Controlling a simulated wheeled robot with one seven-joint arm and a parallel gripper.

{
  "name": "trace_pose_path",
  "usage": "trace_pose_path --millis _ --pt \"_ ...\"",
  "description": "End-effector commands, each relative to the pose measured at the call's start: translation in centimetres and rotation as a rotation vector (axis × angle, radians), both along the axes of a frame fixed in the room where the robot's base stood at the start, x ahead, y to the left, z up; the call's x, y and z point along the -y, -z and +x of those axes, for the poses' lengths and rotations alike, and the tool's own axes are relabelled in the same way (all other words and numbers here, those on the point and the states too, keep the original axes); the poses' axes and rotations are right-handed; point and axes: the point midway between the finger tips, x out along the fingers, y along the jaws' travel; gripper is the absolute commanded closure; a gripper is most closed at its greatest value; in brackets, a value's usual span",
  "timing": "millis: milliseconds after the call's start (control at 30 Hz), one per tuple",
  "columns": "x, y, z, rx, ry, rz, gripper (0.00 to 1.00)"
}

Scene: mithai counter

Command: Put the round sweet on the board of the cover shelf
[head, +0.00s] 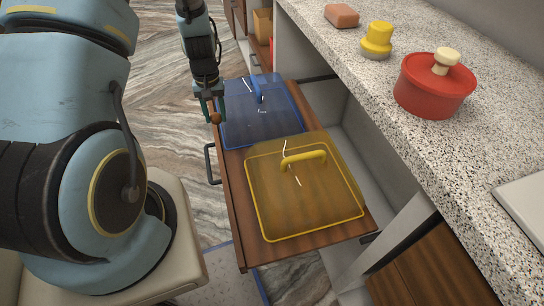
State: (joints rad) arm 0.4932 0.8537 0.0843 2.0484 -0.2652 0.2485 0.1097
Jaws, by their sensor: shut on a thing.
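The round sweet (216,118) is a small brown-orange ball. My gripper (212,113) is shut on it and points down, just left of the blue cover. The cover shelf is a pulled-out wooden board (237,222) below the counter. A see-through blue cover (258,125) with a blue handle stands on its far part. A see-through yellow cover (300,195) with a yellow handle stands on its near part. I cannot tell how high the sweet is above the board or whether it is over it.
A black pull handle (210,165) sticks out at the board's left edge. The speckled counter (400,135) on the right bears a red lidded pot (434,88), a yellow knobbed object (377,40) and a pinkish-brown block (341,15). Bare board shows mainly as narrow strips around the covers.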

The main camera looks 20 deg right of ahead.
Motion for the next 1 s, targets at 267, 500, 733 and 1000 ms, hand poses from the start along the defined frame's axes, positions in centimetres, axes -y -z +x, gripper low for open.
trace_pose_path --millis 267,500,733,1000 --pt "9.1 -0.3 -3.1 0.002 0.122 0.002 1.0" --pt "14.9 0.0 -6.4 0.002 0.202 0.002 1.0" --pt "16.4 2.0 -7.6 -0.003 0.223 0.004 1.0" --pt "16.4 6.2 -7.6 -0.001 0.222 0.003 1.0"
